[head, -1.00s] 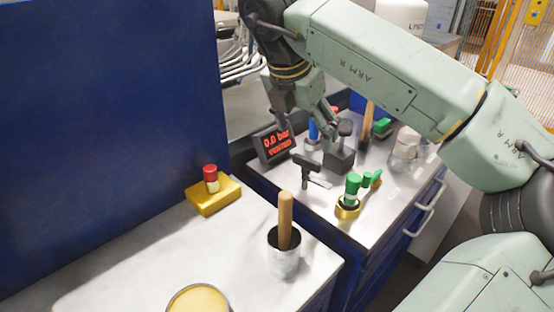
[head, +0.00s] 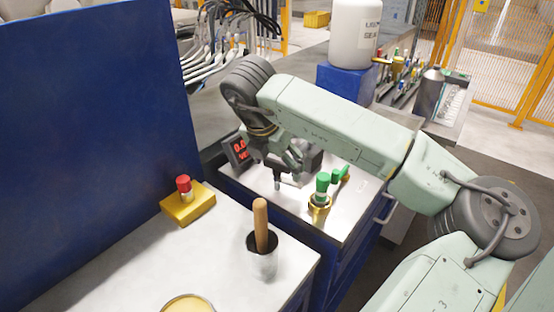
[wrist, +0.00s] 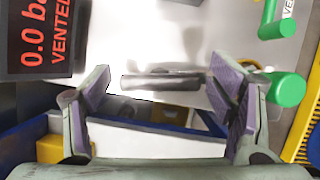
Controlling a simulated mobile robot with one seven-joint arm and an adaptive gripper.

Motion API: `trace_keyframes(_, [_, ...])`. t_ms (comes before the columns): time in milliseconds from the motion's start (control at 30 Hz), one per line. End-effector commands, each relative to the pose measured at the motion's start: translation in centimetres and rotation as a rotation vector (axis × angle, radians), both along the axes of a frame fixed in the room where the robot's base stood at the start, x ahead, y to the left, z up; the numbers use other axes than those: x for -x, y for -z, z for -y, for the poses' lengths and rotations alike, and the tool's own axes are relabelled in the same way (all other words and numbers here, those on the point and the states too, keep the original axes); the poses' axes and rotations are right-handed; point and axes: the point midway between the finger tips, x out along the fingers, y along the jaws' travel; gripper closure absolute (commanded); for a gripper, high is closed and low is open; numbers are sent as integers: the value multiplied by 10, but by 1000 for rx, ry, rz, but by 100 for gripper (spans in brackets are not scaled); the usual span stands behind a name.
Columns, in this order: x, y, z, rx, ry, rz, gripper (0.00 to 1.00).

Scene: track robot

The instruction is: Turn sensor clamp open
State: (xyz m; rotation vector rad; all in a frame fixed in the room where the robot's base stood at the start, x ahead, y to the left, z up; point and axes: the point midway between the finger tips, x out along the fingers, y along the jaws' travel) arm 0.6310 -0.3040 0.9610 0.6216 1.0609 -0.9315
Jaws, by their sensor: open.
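A dark grey bar-shaped handle (wrist: 160,80), apparently the sensor clamp's, lies crosswise between my gripper's fingers in the wrist view. In the head view a dark upright part of it (head: 278,181) shows below my gripper (head: 285,158), which hides the rest. My gripper (wrist: 163,84) is open, with one purple-padded finger near each end of the bar. I cannot tell whether either finger touches it. A black display (wrist: 38,38) reads "VENTED" at the upper left of the wrist view and also shows left of my gripper in the head view (head: 238,150).
Green-handled valves (head: 322,184) stand close to the right of my gripper. A blue panel (head: 90,130) rises at left.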

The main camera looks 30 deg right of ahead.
Motion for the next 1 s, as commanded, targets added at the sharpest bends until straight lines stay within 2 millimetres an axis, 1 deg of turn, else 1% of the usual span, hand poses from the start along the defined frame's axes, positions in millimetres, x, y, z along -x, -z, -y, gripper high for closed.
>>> trace_keyframes(233, [0, 1, 0, 0, 0, 0, 23])
trace_keyframes(267, [0, 1, 0, 0, -1, 0, 25])
trace_keyframes(900, [0, 1, 0, 0, -1, 0, 67])
trace_keyframes(967, [0, 1, 0, 0, -1, 0, 71])
trace_keyframes(1000, [0, 1, 0, 0, -1, 0, 72])
